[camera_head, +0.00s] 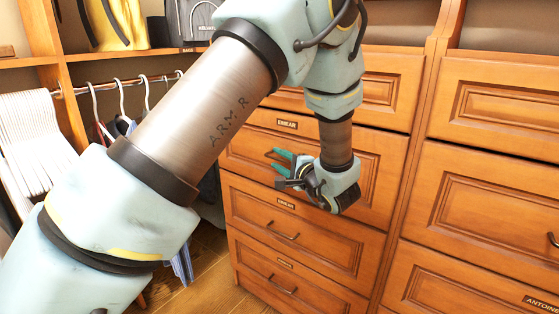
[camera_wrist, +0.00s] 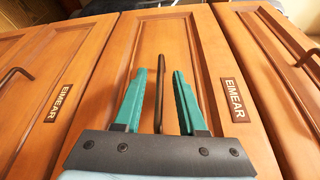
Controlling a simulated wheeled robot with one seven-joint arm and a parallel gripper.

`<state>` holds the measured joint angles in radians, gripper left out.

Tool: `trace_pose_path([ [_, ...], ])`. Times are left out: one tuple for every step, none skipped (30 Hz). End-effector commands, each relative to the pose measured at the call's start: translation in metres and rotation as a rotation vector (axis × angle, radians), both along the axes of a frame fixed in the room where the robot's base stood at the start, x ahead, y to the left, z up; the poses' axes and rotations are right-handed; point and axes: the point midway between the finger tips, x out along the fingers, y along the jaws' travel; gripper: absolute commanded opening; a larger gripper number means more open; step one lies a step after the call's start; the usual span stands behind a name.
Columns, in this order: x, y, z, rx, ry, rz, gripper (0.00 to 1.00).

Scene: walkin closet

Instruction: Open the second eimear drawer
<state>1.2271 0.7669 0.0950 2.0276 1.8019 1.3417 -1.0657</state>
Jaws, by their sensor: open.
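The eimear drawers form a wooden column in the head view. The second drawer (camera_head: 372,168) has an EIMEAR label (camera_head: 287,124) and looks shut. My gripper (camera_head: 279,160) is at the left part of its front, by its handle. In the wrist view, my gripper (camera_wrist: 159,75) is open, with one teal finger on each side of the dark bar handle (camera_wrist: 160,100). The handle lies between the fingers with a gap on both sides. The same drawer's label (camera_wrist: 235,99) shows right of the fingers. In the head view the handle is mostly hidden by the gripper.
Two lower drawers, with a nearer handle (camera_head: 283,231) and a lowest one (camera_head: 283,285), look shut. Another drawer column (camera_head: 490,190) stands at the right. Clothes hangers (camera_head: 122,100) hang at the left. Wooden floor (camera_head: 205,265) is clear left of the drawers.

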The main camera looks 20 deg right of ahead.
Motion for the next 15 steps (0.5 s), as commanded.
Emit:
trace_pose_path([
  [0.0001, 0.0000, -0.0001, 0.000, 0.000, 0.000, 0.40],
  [0.0001, 0.0000, -0.0001, 0.000, 0.000, 0.000, 0.40],
  [0.0000, 0.0000, -0.0001, 0.000, 0.000, 0.000, 0.40],
  [0.0000, 0.0000, -0.0001, 0.000, 0.000, 0.000, 0.40],
  [0.0000, 0.0001, -0.0001, 0.000, 0.000, 0.000, 0.40],
  [0.0000, 0.0001, -0.0001, 0.000, 0.000, 0.000, 0.36],
  [-0.0001, 0.0001, -0.0001, 0.000, 0.000, 0.000, 0.32],
  [-0.0001, 0.0001, -0.0001, 0.000, 0.000, 0.001, 0.29],
  [-0.0001, 0.0001, -0.0001, 0.000, 0.000, 0.001, 0.24],
  [-0.0001, 0.0001, -0.0002, 0.000, 0.000, 0.001, 0.21],
  [-0.0001, 0.0001, -0.0002, 0.000, 0.000, 0.001, 0.18],
  [-0.0002, 0.0001, -0.0002, 0.000, 0.000, 0.001, 0.13],
  [-0.0002, 0.0001, -0.0002, 0.000, 0.000, 0.001, 0.10],
  [-0.0002, 0.0001, -0.0002, 0.000, 0.000, 0.001, 0.07],
  [-0.0002, 0.0002, -0.0001, 0.000, 0.000, 0.001, 0.02],
])
